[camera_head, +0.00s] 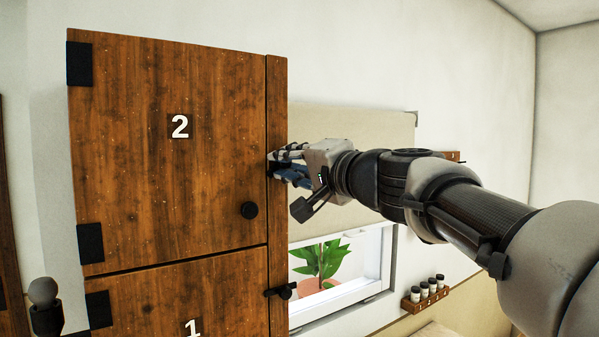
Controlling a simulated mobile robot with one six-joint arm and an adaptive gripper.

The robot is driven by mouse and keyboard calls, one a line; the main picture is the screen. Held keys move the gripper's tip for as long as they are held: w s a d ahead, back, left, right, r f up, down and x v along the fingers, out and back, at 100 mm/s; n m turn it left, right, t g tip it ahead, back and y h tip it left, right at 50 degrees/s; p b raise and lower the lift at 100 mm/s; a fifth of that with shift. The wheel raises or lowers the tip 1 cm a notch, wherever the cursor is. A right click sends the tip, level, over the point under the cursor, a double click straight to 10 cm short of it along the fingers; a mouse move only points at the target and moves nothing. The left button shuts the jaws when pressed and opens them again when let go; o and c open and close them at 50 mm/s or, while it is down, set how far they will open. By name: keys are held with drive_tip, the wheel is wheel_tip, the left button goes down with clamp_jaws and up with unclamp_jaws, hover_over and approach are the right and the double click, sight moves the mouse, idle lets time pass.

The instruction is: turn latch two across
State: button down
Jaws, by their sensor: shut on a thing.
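The upper wooden door, marked 2 (180,175), is shut against its frame post. Its latch, latch two (271,157), sits at the door's right edge; only a small dark part shows, so I cannot tell its angle. My gripper (279,166) comes in from the right, with its fingers closed on the latch. The fingers hide most of it. A round black knob (249,210) is on the door, below and left of my gripper.
The lower door, marked 1 (190,300), has its own black latch (281,291) at its right edge. A window with a potted plant (322,262) is below my arm. Several small jars (424,290) stand on a rack at right.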

drive_tip(key=shift+m+t, duration=0.3)
drive_tip(key=shift+m, duration=4.8)
drive_tip(key=c, duration=1.4)
unclamp_jaws()
drive_tip(key=shift+s, duration=0.1)
drive_tip(key=v, duration=1.2)
drive_tip(key=shift+a+r, duration=0.1)
drive_tip(key=shift+a, duration=0.05)
